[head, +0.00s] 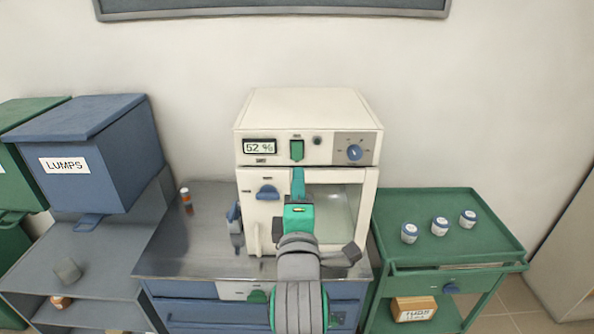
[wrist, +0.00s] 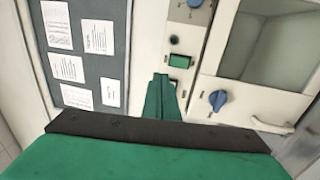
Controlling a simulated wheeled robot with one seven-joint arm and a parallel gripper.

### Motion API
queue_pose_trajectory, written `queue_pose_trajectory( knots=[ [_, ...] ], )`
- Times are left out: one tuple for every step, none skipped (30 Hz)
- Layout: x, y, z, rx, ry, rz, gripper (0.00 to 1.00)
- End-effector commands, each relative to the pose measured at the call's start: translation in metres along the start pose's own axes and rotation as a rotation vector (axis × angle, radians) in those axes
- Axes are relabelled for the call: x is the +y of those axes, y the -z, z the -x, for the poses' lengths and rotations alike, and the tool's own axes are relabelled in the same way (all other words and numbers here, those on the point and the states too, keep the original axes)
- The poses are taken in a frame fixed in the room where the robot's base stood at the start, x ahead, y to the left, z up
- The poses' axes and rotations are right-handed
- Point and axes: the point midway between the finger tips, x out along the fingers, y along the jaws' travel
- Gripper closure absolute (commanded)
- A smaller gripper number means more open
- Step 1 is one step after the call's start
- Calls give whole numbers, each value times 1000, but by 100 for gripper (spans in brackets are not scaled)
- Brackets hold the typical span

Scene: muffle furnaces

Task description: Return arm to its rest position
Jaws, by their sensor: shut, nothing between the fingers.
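My arm reaches forward in the head view, and my gripper (head: 298,178) is in front of the cream muffle furnace (head: 308,108), below its green switch (head: 297,150). The fingers are together with nothing between them. In the wrist view my gripper (wrist: 160,82) points toward the furnace front (wrist: 205,70), near the green switch (wrist: 180,60). I cannot tell whether the fingertips touch the panel. The furnace display reads 52 %. The furnace door (head: 262,225) looks closed, and its window is partly hidden behind my arm.
A blue LUMPS bin (head: 80,150) is at left. A green cart (head: 500,240) with three small jars (head: 440,226) is at right. A notice board (wrist: 88,50) hangs on the wall.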

Motion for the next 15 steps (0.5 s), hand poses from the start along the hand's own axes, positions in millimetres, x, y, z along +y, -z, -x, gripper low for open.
queue_pose_trajectory(
  knots=[
    [-6,0,1,0,6,-9,100],
    [-10,1,2,1,9,-20,100],
    [-17,1,3,1,13,-38,100],
    [-25,1,5,2,20,-54,100],
    [-33,2,7,2,24,-75,100],
    [-45,3,10,2,33,-107,100],
    [-55,3,13,1,39,-132,100],
    [-66,3,17,0,45,-159,100],
    [-79,4,22,-2,53,-196,100],
    [-90,4,26,-4,60,-225,100],
    [-99,4,30,-5,65,-253,100],
    [-112,4,36,-8,72,-289,100],
    [-122,4,41,-11,78,-317,100],
    [-131,4,46,-13,84,-343,100],
    [-143,4,53,-17,91,-379,100]
  ],
)
